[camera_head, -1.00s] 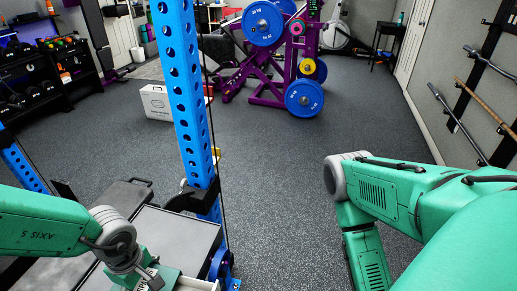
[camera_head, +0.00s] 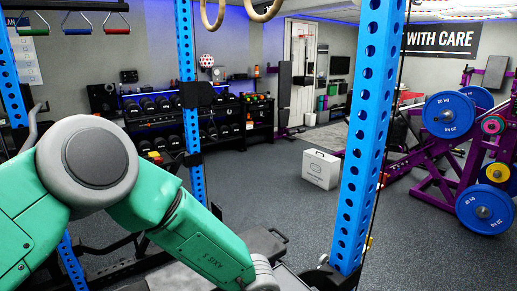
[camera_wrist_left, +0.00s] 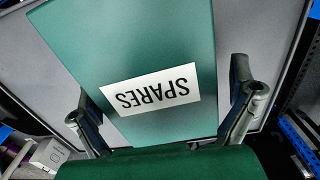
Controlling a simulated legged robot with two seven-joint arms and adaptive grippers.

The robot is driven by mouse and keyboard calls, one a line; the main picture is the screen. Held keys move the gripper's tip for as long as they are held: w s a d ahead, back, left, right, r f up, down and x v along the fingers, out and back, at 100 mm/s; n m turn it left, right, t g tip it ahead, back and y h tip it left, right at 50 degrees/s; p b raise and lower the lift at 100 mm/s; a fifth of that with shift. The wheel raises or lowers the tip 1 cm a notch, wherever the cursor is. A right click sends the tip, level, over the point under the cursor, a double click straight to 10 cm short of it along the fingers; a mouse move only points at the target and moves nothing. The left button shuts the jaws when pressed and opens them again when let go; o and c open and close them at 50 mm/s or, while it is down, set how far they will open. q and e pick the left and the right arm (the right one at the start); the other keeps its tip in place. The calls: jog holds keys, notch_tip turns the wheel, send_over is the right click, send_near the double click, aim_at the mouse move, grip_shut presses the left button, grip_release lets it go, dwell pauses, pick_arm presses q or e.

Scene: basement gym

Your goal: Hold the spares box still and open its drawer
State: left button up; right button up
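The spares box (camera_wrist_left: 150,40) is green with a white label reading SPARES, upside down in the left wrist view. It lies on a flat grey surface (camera_wrist_left: 245,30). My left gripper (camera_wrist_left: 160,88) has its two fingers spread, one on each side of the box. A gap shows between the right-hand finger and the box edge; whether the left-hand finger touches the box I cannot tell. The drawer is not visible now. In the head view my left arm comes in from the left, and its gripper and the box are out of frame. My right gripper is not in view.
A blue perforated rack post (camera_head: 365,130) stands right of my left arm, with another post (camera_head: 187,100) behind. A white box (camera_head: 320,169) lies on the open floor. A dumbbell rack (camera_head: 200,125) and purple weight machine (camera_head: 440,170) stand farther back.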

pick_arm(q)
jog(key=shift+r, duration=0.1)
notch_tip(320, 180, up, 12)
jog(key=shift+f, duration=0.1)
dwell(0.4)
notch_tip(320, 180, up, 10)
jog(key=p, duration=0.5)
dwell(0.4)
jog(key=shift+w, duration=0.1)
